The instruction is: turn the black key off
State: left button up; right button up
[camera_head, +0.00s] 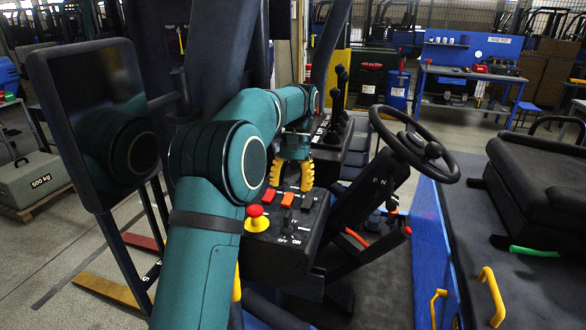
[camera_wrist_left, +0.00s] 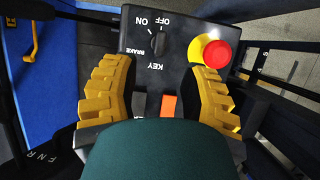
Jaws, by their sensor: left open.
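The black key (camera_wrist_left: 158,43) sits on the dark control panel, between the upside-down KEY label and the ON and OFF marks in the left wrist view. It is small, and I cannot tell surely which mark it points to. In the head view the key (camera_head: 289,226) shows small above the OFF and ON labels. My left gripper (camera_head: 291,174) is open, with yellow ribbed fingers pointing down over the back of the panel. In the wrist view the gripper's fingers (camera_wrist_left: 157,72) stand apart on either side of the KEY label, with nothing between them. My right gripper is not in view.
A red stop button (camera_head: 255,211) on a yellow base stands beside the key. Orange-red rocker switches (camera_head: 288,200) lie behind it on the panel. A steering wheel (camera_head: 413,145) and its column stand to the right. Black levers (camera_head: 338,95) rise behind.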

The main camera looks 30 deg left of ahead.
pick_arm(q)
jog(key=shift+v, duration=2)
jog(key=shift+s, duration=0.1)
